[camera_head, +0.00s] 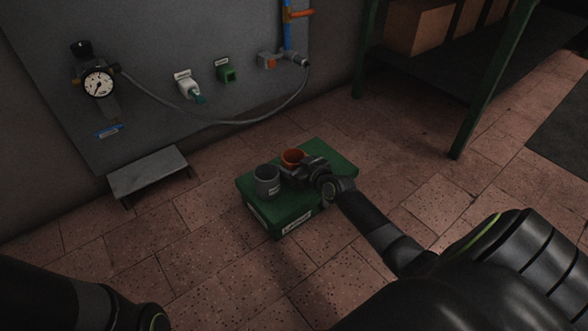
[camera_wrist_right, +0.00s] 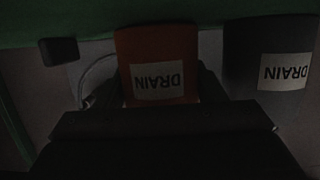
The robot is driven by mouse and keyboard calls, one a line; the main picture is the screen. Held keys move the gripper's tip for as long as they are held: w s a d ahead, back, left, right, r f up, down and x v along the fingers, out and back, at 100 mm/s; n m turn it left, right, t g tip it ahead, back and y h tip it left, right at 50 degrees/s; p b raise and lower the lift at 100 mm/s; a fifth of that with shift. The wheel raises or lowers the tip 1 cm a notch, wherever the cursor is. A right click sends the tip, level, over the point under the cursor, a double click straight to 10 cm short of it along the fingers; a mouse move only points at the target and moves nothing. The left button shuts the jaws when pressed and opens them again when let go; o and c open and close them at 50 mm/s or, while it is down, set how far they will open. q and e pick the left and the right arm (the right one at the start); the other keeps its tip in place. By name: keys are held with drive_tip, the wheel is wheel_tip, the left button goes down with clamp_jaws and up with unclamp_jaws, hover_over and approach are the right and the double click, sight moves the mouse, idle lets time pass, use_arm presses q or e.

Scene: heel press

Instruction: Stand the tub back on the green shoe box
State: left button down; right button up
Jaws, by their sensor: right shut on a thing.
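An orange-red tub (camera_head: 292,158) is at the back of the green shoe box (camera_head: 335,163), upright in the head view. My right gripper (camera_head: 303,170) is shut on this tub, reaching it from the right. In the right wrist view the orange tub (camera_wrist_right: 157,62) sits between the fingers, its DRAIN label showing upside down. A grey tub (camera_head: 266,181) stands on the box just left of the gripper; it also shows in the right wrist view (camera_wrist_right: 268,70) with a DRAIN label. I cannot tell whether the orange tub touches the lid. My left gripper is out of view.
A low grey step (camera_head: 148,172) stands by the wall panel. The panel carries a gauge (camera_head: 98,84), a white fitting (camera_head: 188,86), a green fitting (camera_head: 226,70) and a looping hose (camera_head: 225,122). A green-framed shelf with cartons (camera_head: 418,27) stands back right. Tiled floor around the box is clear.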

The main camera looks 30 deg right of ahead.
drive_tip(key=shift+r, duration=0.1)
drive_tip(key=shift+f, duration=0.2)
drive_tip(key=o, duration=0.8)
drive_tip(key=shift+r, duration=0.1)
